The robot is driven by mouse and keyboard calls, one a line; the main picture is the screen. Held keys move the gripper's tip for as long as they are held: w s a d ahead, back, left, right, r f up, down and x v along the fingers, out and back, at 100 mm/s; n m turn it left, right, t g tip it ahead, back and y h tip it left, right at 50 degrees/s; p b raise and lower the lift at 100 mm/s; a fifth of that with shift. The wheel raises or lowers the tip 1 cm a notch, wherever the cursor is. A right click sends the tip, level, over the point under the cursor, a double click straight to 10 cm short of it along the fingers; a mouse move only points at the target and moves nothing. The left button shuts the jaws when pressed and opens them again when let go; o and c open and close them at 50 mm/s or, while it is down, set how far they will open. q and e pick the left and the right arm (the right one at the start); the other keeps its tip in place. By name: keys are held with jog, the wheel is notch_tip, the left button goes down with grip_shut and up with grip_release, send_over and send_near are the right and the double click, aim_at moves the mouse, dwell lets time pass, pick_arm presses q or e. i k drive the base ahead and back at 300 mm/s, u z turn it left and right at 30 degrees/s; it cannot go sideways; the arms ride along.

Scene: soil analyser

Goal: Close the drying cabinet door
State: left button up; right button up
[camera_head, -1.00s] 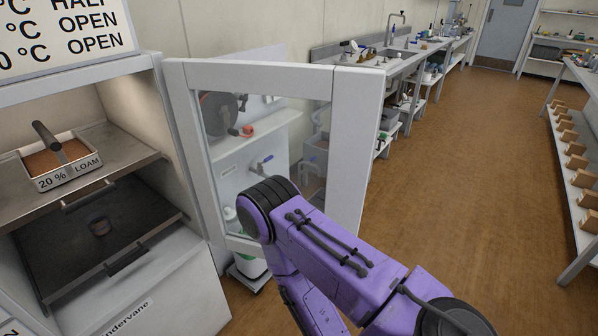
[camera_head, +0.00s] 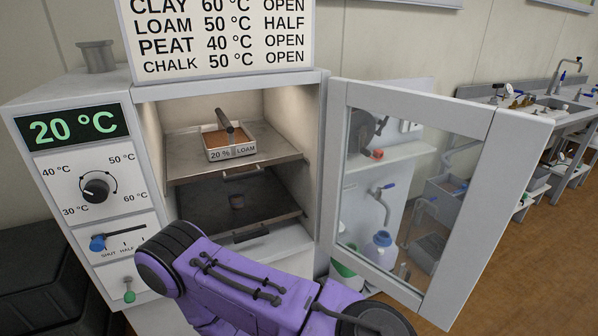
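The drying cabinet (camera_head: 321,90) stands at the middle left. Its glass-paned door (camera_head: 473,205) with a pale frame is swung wide open to the right. Inside, a tray of soil labelled 20 % LOAM (camera_head: 232,152) rests on the upper shelf. The display (camera_head: 72,126) reads 20 °C. A purple arm of mine crosses the lower middle, in front of the cabinet and left of the door's lower part. Neither gripper can be seen.
A chart (camera_head: 221,38) stands on top of the cabinet. A temperature knob (camera_head: 96,188) and a blue vent lever (camera_head: 98,242) are on its left panel. A sink bench (camera_head: 560,105) is at the far right. Brown floor (camera_head: 520,275) shows right of the door.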

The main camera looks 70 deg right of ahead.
aim_at(514, 145)
jog(key=u, duration=1.15)
jog(key=k, duration=2.95)
jog(key=z, duration=1.6)
jog(key=i, duration=1)
jog(key=z, duration=0.25)
jog(key=k, duration=0.85)
jog(key=u, duration=0.3)
